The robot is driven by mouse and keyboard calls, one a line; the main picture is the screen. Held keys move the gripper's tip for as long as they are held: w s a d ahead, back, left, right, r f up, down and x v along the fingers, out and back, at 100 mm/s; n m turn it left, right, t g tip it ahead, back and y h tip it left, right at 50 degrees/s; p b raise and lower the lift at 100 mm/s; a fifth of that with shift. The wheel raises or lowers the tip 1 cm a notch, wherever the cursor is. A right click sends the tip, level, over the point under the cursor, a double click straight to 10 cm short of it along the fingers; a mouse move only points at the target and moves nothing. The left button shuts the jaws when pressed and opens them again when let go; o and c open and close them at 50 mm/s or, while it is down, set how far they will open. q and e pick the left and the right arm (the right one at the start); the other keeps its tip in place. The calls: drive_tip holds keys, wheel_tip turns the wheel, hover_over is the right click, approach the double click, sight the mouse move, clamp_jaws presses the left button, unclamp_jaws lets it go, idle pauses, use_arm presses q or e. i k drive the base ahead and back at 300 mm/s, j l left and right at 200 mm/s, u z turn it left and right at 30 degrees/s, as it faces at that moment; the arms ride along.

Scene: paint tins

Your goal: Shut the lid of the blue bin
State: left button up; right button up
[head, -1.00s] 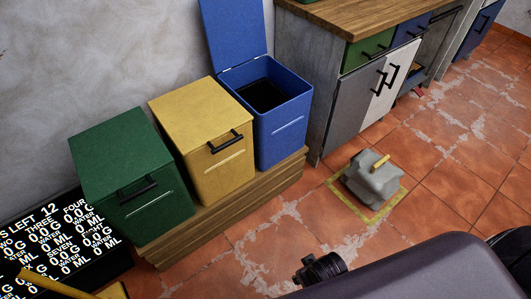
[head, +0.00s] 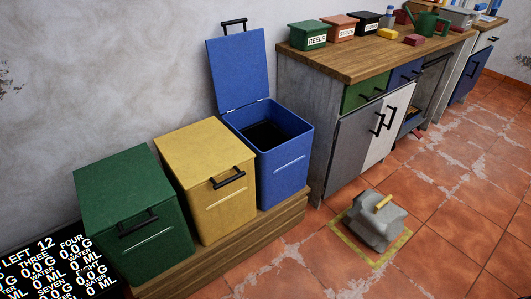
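The blue bin (head: 284,172) stands at the right end of a low wooden platform against the wall. Its blue lid (head: 239,72) is raised open, standing nearly upright at the wall side, with a black handle at its top edge. The dark inside of the bin shows. Neither of my grippers is in the head view.
A yellow bin (head: 210,185) and a green bin (head: 135,215), both shut, stand left of the blue one on the platform (head: 240,245). A workbench (head: 350,60) stands close on the right.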

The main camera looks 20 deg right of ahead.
sight(238, 61)
drive_tip(key=i+l+u, duration=0.1)
drive_tip(key=i+l, duration=0.25)
drive_tip(key=i+l+u, duration=0.1)
drive_tip(key=i+l, duration=0.2)
drive_tip(key=l, duration=0.2)
drive_tip(key=i+l+u, duration=0.1)
drive_tip(key=i+l, duration=0.2)
drive_tip(key=l, duration=0.15)
